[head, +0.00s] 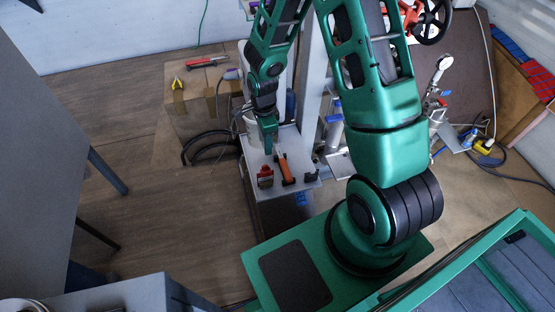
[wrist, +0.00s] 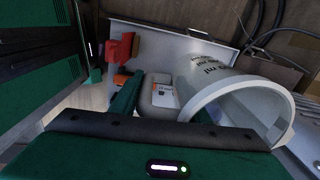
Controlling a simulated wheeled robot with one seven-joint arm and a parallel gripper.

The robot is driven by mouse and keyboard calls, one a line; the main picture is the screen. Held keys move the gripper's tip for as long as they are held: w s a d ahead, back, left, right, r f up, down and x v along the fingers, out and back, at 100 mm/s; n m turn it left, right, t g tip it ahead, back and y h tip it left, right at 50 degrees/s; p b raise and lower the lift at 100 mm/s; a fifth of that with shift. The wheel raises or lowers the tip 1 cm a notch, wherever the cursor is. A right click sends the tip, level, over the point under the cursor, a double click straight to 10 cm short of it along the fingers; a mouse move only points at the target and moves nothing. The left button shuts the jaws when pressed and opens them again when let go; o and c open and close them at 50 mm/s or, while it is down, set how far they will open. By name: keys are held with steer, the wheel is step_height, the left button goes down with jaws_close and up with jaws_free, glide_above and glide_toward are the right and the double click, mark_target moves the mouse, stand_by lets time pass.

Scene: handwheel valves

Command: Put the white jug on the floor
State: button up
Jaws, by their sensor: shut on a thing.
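The white jug (wrist: 207,62) shows in the wrist view, tilted, with its open rim towards the camera and dark "ml" print on its wall. My gripper (head: 268,147) points down over the left edge of a small metal bench in the head view. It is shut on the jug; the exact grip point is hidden. In the head view the jug (head: 253,131) is a pale shape mostly hidden behind my gripper and forearm. I cannot tell its clearance from the bench there.
The metal bench (head: 305,182) bears an orange-handled tool (head: 286,169) and a red and grey item (head: 265,177). A cardboard box (head: 196,101) with pliers and a red tool stands left of it, with black hose (head: 205,147) beside it. Wooden floor (head: 140,215) is open at left.

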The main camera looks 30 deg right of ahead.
steer(key=shift+f, duration=0.2)
steer(key=shift+m, duration=0.3)
steer(key=shift+f, duration=4.9)
steer(key=o, duration=1.3)
steer(key=r, duration=1.2)
steer(key=shift+s+a, duration=0.1)
steer(key=shift+s, duration=0.1)
